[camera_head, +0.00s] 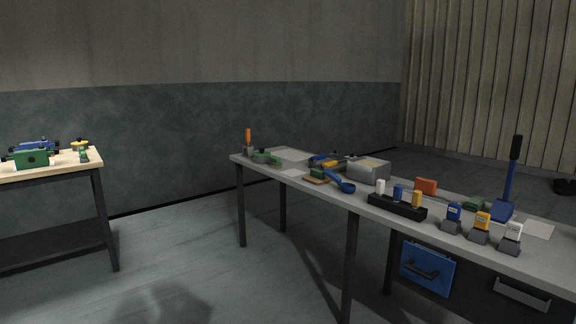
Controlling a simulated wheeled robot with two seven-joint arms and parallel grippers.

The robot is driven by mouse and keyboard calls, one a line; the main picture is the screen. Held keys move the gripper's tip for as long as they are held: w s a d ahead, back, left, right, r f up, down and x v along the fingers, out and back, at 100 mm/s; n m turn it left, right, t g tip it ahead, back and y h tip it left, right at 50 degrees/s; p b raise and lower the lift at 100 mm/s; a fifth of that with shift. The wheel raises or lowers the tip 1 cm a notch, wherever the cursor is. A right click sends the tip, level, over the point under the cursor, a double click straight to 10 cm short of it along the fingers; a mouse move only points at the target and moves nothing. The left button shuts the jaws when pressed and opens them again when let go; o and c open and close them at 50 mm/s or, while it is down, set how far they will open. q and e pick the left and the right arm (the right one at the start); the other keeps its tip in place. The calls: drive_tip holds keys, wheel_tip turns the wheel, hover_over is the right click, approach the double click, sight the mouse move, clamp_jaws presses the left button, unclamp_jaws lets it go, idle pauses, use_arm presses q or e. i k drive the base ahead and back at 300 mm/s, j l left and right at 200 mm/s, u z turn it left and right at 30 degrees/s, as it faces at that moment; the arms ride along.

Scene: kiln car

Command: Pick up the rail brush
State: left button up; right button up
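I cannot tell for certain which thing is the rail brush. A blue tool with a tall black-topped handle (509,183) stands upright near the right end of the long grey table (330,206). A blue scoop-like tool (342,183) lies near the table's front edge. Beside it is a small green thing (317,173) on a brown board. An orange-handled tool (248,140) stands upright in a holder at the far left end of the table. Neither of my grippers is in view.
A black block (397,207) holds white, blue and yellow pieces. Three grey stands with coloured tops (480,229) line the front right edge. A grey box (368,170) stands mid-table. A wooden-topped bench (62,168) is at left, with open floor (180,265) between.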

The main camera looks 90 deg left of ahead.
sight(275, 162)
drive_tip(key=u, duration=2.9)
